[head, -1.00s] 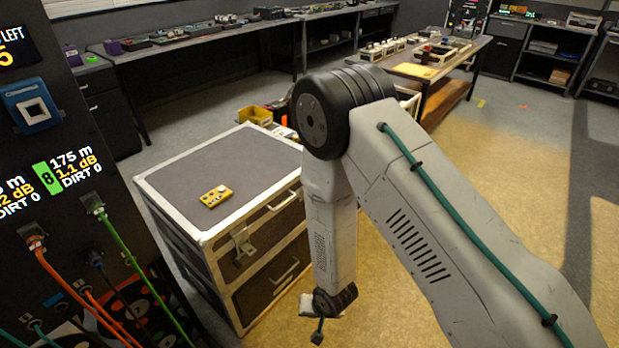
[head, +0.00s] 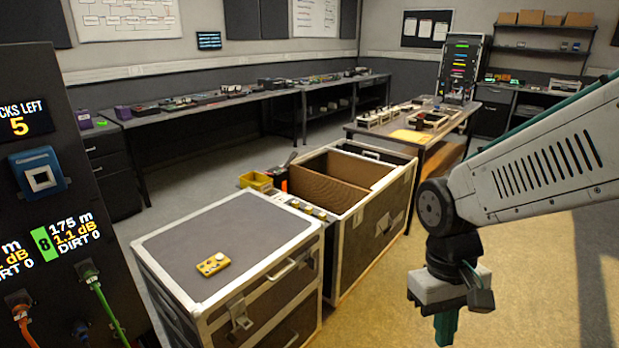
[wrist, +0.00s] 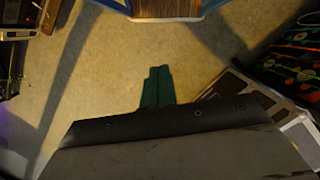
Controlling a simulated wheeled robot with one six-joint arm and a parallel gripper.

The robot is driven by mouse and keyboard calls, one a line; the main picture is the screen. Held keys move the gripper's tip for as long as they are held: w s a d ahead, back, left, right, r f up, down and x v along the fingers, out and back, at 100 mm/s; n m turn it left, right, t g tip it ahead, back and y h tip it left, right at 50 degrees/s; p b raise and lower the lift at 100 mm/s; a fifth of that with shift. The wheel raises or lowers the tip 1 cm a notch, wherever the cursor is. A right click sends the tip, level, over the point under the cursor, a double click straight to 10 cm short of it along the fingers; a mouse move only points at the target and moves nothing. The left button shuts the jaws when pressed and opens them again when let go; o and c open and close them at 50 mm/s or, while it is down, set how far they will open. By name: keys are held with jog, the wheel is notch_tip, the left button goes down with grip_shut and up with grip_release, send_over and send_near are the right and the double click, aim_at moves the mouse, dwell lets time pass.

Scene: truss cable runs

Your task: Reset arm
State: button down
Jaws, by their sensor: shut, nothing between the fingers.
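My gripper (head: 446,328) hangs from my raised arm at the right of the head view, with its green fingers pointing down over the open floor. The fingers are together and hold nothing. In the wrist view the green fingers (wrist: 157,86) show side by side above the bare floor. The gripper touches nothing that I can see.
A closed case (head: 180,253) with a yellow device (head: 213,264) on top stands left of my gripper. An open case (head: 372,235) stands behind it. A dark panel (head: 32,160) with cables is at far left. The floor (head: 530,262) at right is clear.

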jog(key=s+d+r+m+t, duration=0.2)
jog(key=s+d+r+t, duration=0.2)
jog(key=s+r, duration=0.3)
jog(key=shift+d+r+y, duration=0.4)
jog(key=shift+d+r, duration=0.4)
jog(key=shift+r, duration=1.3)
